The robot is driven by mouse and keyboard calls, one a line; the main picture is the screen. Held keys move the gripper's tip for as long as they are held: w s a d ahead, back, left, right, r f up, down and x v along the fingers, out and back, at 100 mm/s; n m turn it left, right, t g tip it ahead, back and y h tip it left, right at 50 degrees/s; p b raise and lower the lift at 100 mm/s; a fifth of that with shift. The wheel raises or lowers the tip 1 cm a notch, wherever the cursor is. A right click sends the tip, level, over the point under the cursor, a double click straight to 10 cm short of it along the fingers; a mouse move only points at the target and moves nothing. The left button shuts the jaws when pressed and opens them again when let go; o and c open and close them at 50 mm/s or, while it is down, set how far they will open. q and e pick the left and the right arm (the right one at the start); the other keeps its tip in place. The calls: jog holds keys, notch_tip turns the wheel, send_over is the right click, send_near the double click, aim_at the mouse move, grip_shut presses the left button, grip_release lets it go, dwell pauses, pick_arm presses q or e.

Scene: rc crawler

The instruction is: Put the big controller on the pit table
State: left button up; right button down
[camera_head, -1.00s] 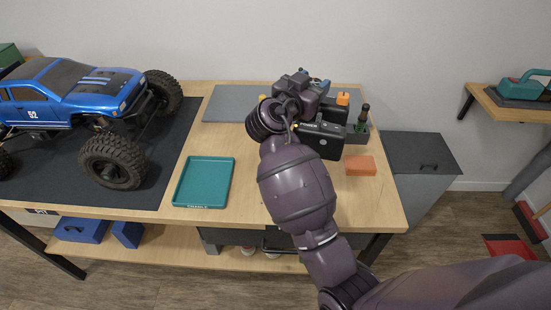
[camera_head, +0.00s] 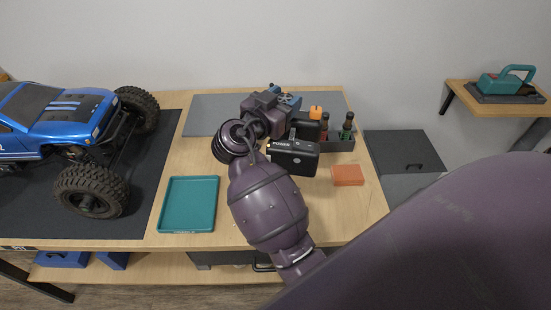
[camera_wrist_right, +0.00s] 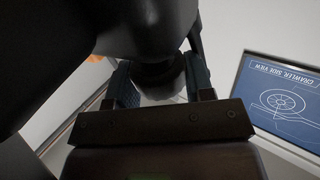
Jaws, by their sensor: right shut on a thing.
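My right gripper (camera_head: 283,101) is over the back of the wooden-topped pit table (camera_head: 330,205), above the grey mat. Its blue-padded fingers also show in the right wrist view (camera_wrist_right: 161,82). They are shut on a dark rounded part between them. A large black body, which I take to be the big controller (camera_wrist_right: 130,25), fills the upper left of the wrist view. In the head view it is mostly hidden by the gripper and wrist, so I cannot tell whether it touches the table. My left gripper is out of view.
A black power box (camera_head: 293,157) and a grey bottle holder (camera_head: 340,143) stand beside my wrist, with an orange block (camera_head: 347,175) to the right. A teal tray (camera_head: 188,204) and blue crawler (camera_head: 62,130) are to the left. The grey mat (camera_head: 205,115) is bare at left.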

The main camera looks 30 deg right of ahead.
notch_tip(320, 180, down, 12)
jog(key=shift+r+b, duration=0.15)
jog(key=shift+b, duration=0.25)
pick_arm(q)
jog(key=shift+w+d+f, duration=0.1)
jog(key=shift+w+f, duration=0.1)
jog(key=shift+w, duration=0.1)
pick_arm(e)
notch_tip(320, 180, down, 5)
jog(key=shift+r, duration=0.1)
pick_arm(q)
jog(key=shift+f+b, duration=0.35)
jog(key=shift+b, duration=0.3)
pick_arm(e)
jog(key=shift+f, duration=0.45)
pick_arm(q)
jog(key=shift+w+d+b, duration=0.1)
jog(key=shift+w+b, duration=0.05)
jog(key=shift+b, duration=0.15)
pick_arm(e)
jog(key=shift+f, duration=0.25)
